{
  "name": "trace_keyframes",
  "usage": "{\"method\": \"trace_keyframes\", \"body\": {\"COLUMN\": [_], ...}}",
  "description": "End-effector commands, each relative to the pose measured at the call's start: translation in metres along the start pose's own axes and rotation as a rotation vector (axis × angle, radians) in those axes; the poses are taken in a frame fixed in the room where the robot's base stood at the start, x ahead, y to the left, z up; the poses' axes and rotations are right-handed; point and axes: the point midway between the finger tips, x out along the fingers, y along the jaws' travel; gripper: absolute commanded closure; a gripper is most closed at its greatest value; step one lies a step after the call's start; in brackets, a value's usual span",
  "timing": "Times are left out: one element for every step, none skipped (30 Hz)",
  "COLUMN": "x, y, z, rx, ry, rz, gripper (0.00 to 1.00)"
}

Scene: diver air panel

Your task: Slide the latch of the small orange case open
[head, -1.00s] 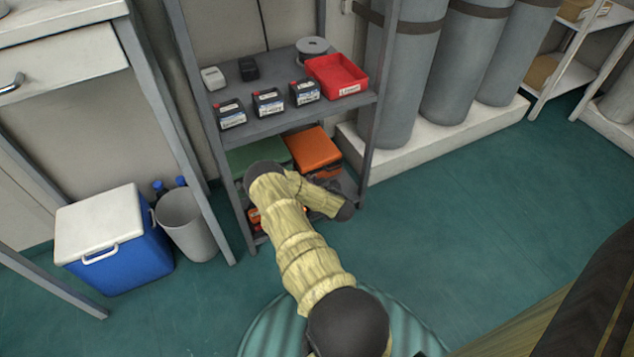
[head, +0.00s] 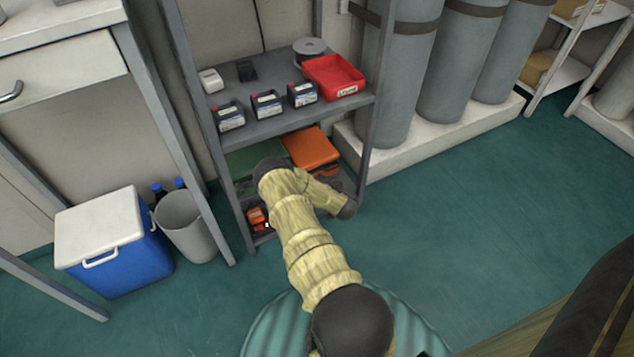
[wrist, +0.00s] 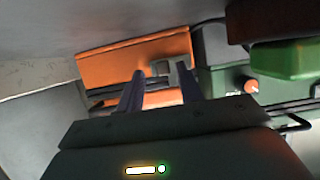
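An orange case (head: 312,148) lies on the lower part of the grey shelf unit in the head view, partly behind my arm. In the wrist view an orange case (wrist: 120,64) with a small grey latch (wrist: 161,68) on its face is ahead of my gripper (wrist: 160,72). The two fingers are apart, with the latch showing between and just beyond their tips. I cannot tell whether a finger touches it. My gripper is hidden behind my arm in the head view.
A green case (wrist: 285,58) is to the right in the wrist view. Another orange item (head: 257,217) sits low on the shelf. A shelf board (head: 290,122) with boxes and a red tray (head: 334,76) is above. Gas cylinders (head: 400,80) stand to the right; floor ahead is clear.

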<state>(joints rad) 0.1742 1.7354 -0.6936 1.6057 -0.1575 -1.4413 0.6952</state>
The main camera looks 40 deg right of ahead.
Motion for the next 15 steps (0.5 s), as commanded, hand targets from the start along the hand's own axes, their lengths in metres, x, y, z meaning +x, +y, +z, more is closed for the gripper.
{"method": "trace_keyframes", "body": {"x": [-0.001,-0.002,-0.003,-0.005,-0.008,-0.012,-0.015,-0.019,-0.025,-0.030,-0.035,-0.043,-0.049,-0.055,-0.062], "y": [0.000,0.000,0.000,0.000,0.000,0.001,0.001,0.001,0.001,0.001,0.001,0.001,0.001,0.001,0.001], "z": [0.000,0.000,-0.001,-0.001,-0.001,-0.002,-0.002,-0.003,-0.003,-0.004,-0.004,-0.004,-0.004,-0.004,-0.004], "rx": [0.000,0.000,0.000,0.000,0.000,0.000,0.001,0.001,0.002,0.003,0.003,0.003,0.003,0.002,0.002], "ry": [0.000,-0.001,-0.001,-0.001,-0.002,-0.003,-0.003,-0.002,-0.003,-0.003,-0.002,-0.004,-0.003,-0.004,-0.003], "rz": [0.000,0.000,0.000,0.000,0.000,0.001,0.002,0.001,0.002,0.003,0.002,0.003,0.003,0.003,0.003], "gripper": [0.64,0.64,0.64,0.64,0.64,0.64,0.64,0.64,0.64,0.64,0.64,0.64,0.64,0.64,0.64]}}
